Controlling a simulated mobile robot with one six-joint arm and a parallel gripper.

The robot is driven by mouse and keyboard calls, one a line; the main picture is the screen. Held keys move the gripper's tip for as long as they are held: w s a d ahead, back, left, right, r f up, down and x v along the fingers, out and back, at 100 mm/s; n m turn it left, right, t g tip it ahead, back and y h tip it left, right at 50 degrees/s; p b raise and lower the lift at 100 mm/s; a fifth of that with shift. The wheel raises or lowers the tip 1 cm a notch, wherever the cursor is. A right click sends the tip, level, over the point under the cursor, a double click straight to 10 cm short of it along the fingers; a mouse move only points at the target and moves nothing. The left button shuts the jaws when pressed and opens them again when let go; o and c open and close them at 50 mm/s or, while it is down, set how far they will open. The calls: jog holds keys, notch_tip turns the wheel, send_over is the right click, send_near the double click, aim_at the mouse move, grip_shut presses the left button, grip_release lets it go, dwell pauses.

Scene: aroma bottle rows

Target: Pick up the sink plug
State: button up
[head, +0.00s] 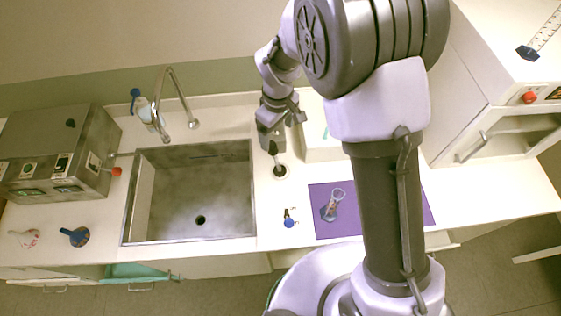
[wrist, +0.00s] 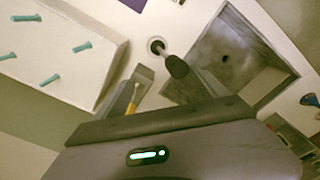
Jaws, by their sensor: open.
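The likely sink plug is a dark-knobbed rod (head: 273,149) standing upright from a round pale-rimmed base (head: 280,171) on the counter, right of the sink. In the wrist view its dark knob (wrist: 177,67) points toward the camera, with the round base (wrist: 156,45) behind it. My gripper (head: 271,140) is open and points down above the rod, close to the knob. In the wrist view the knob appears between the fingers of my gripper (wrist: 175,82), with no visible grip. I cannot tell whether either finger touches it.
The empty sink (head: 153,205) with an open drain (head: 200,220) lies left. A white rack (wrist: 70,75) with several teal pegs stands beside my gripper. A small blue-and-black item (head: 289,220) and a purple mat (head: 415,205) with a flask (head: 331,207) are nearer the front.

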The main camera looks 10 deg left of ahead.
send_near(276, 160)
jog(key=d+f, duration=0.1)
jog(key=w+f, duration=0.5)
jog(key=shift+a+g, duration=0.35)
jog(key=shift+g, duration=0.05)
jog(key=shift+s+d+r, duration=0.15)
jog(key=shift+s+r, duration=0.15)
jog(key=shift+s, duration=0.25)
jog(key=shift+s+d+r, duration=0.15)
jog(key=shift+s+r, duration=0.1)
jog(key=shift+s, duration=0.35)
jog(key=shift+c, duration=0.2)
jog(key=shift+w+a+f, duration=0.2)
jog(key=shift+w+f, duration=0.05)
jog(key=shift+w, duration=0.35)
jog(key=c, duration=1.1)
jog(key=shift+s+r, duration=0.2)
jog(key=shift+s, duration=0.05)
jog(key=shift+w, duration=0.1)
